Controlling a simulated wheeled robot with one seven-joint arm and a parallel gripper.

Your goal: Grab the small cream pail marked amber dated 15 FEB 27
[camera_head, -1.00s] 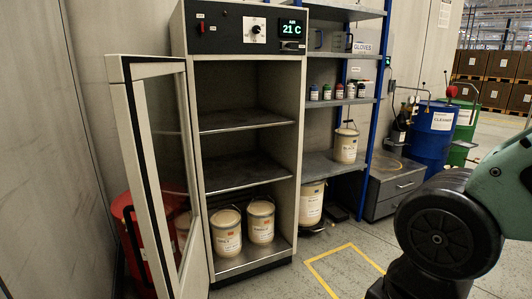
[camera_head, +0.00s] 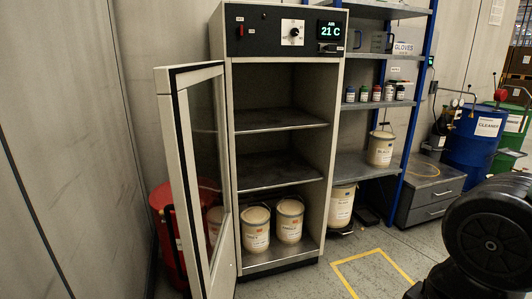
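Two cream pails with wire handles stand side by side on the floor of the open cabinet, a left one (camera_head: 256,229) and a right one (camera_head: 289,221). Both have printed labels with an orange mark; the words and dates are too small to read surely. A third cream pail (camera_head: 380,149) stands on the blue-posted rack, its label seeming to read BLACK. A fourth cream pail (camera_head: 341,207) stands below that rack shelf. A pail-like shape shows through the door glass, possibly a reflection. My gripper is not in view; only part of my arm shows at lower right.
The cabinet's glass door (camera_head: 199,180) stands open toward me on the left. A red drum (camera_head: 166,200) is behind it. A grey drawer unit (camera_head: 423,195) and a blue drum (camera_head: 473,143) stand right. Floor near the yellow marking (camera_head: 372,255) is clear.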

